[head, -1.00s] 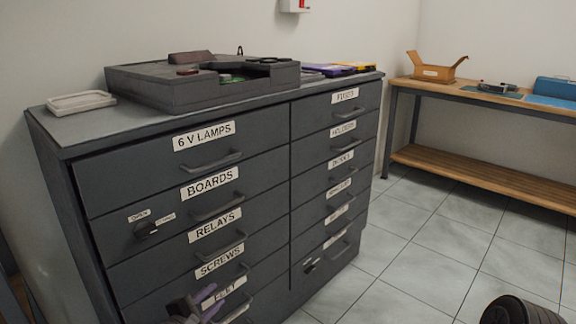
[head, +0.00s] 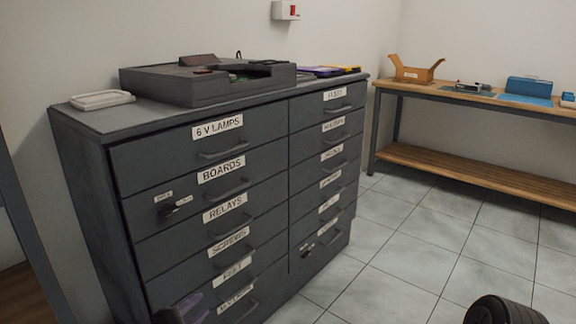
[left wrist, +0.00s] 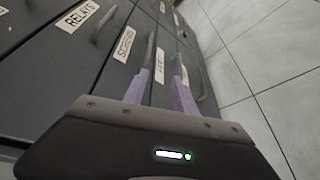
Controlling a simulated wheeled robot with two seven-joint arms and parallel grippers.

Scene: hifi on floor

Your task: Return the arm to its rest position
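My left gripper (head: 194,306) shows at the bottom of the head view, low in front of the grey drawer cabinet (head: 85,190). In the left wrist view its two purple fingers (left wrist: 160,90) stand apart with nothing between them. They point at the lower left drawers of the cabinet, near the screws label (left wrist: 125,44). I cannot tell whether the fingertips touch the drawer fronts. All the drawers that show look shut. My right gripper is out of view. A dark rounded part at the lower right of the head view may be mine.
On the cabinet stand a grey device (head: 190,84) and a white tray (head: 101,99). A wooden bench (head: 480,98) at the right bears an open cardboard box (head: 414,70) and a blue case (head: 529,87). The tiled floor (head: 400,240) between is clear.

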